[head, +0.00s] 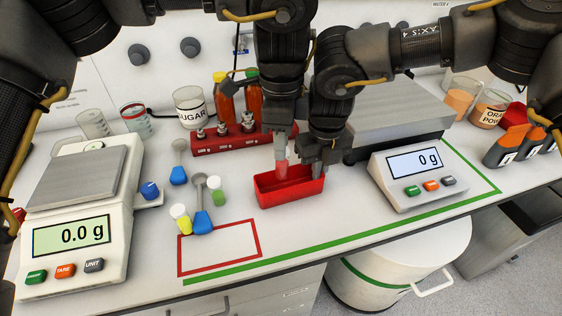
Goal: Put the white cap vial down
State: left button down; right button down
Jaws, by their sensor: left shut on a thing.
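My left gripper (283,148) points down over the left part of a small red tray (290,198). It is shut on a pinkish vial (282,173), whose lower part shows below the fingers. Its top is hidden, so I cannot tell its cap colour. I cannot tell whether the vial touches the tray floor. My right gripper (322,165) is close beside the left, at the tray's right end. I cannot tell whether it is open or shut. A white-capped vial with a yellow body (183,222) stands at the corner of a red outline (220,224).
A red weight rack (205,146) is behind. Scales stand left (83,235) and right (418,178). The table inside the red outline is mostly clear.

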aim_at(281, 163)
pick_arm(q)
jog(key=shift+s+f, duration=0.1)
jog(key=shift+f, duration=2.8)
jog(key=shift+f, duration=0.1)
jog(key=c, duration=1.2)
grip_release()
jog(key=shift+o, duration=0.2)
notch_tip(281, 163, up, 12)
jog(key=shift+r, duration=0.15)
pick_arm(e)
jog(key=c, duration=1.6)
grip_release()
